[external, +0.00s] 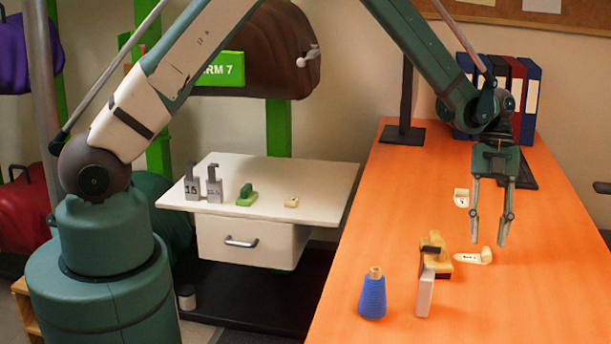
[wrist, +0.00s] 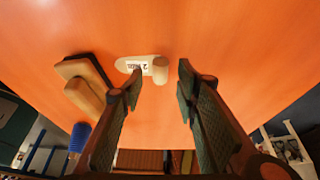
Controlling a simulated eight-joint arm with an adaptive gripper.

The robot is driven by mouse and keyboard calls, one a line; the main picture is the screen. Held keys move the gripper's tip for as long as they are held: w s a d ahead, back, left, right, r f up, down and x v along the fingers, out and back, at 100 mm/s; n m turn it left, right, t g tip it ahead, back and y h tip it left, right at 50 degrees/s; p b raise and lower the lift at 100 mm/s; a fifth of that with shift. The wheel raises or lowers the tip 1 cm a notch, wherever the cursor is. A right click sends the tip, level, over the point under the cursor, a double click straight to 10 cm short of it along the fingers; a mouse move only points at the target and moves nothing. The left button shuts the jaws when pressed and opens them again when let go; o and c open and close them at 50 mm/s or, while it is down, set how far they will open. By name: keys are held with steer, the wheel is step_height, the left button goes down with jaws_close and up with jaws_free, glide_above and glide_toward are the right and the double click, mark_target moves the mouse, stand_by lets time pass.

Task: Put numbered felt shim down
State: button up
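A cream felt shim with a printed label and a short upright grip lies on the orange table (external: 400,200). It shows in the external view (external: 472,258) and in the wrist view (wrist: 133,64), where its label looks to start with a 2. My gripper (external: 490,241) points down above the table near this shim, fingers apart and empty. In the wrist view my gripper (wrist: 160,74) has its fingertips to either side of the shim's grip, with gaps. A second cream shim (external: 461,198) lies farther back; its label is too small to read.
A wooden block with a dark strip (external: 436,256) stands left of the near shim, beside a pale upright slab (external: 425,294). A blue spool (external: 373,295) is at front. Binders (external: 520,90) line the back. A white side table (external: 320,190) holds small items. Table right of the gripper is clear.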

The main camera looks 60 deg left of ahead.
mark_target(485, 257)
steer(key=shift+x, duration=1.2)
steer(key=c, duration=0.8)
